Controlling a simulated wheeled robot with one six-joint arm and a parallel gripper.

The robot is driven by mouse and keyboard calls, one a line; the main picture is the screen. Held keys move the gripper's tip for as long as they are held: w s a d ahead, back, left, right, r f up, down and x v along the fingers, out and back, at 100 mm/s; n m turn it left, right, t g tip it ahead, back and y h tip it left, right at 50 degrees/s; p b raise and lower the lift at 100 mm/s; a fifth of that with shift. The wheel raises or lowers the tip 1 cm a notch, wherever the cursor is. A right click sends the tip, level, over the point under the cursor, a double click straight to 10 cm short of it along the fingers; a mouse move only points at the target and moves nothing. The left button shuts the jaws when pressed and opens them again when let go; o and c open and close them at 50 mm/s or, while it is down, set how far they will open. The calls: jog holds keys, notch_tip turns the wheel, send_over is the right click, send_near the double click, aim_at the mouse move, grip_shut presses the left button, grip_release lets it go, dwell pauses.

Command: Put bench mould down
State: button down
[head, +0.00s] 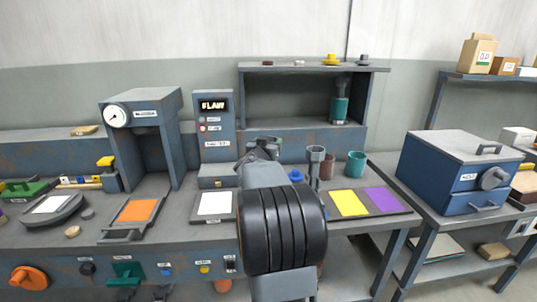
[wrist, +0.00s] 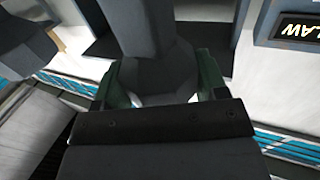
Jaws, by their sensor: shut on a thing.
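My gripper (wrist: 160,82) shows in the wrist view with a dark green finger on each side of a dark grey, faceted piece (wrist: 152,50), which I take to be the bench mould. It is shut on this piece. A pale rim shows at the piece's near end. In the head view my arm reaches over the middle of the bench (head: 175,236). My gripper (head: 264,145) is there beyond the wrist, mostly hidden by my arm. The held piece cannot be made out clearly there, nor its height over the bench.
A white pad (head: 215,204) lies left of my arm, and a yellow pad (head: 349,204) and a purple pad (head: 384,200) lie right. A grey cup-topped stand (head: 315,168) and a teal cup (head: 356,164) stand close by on the right. A display post (head: 214,135) rises behind.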

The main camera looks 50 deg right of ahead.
jog(key=shift+f+b, duration=0.35)
jog(key=shift+f, duration=1.05)
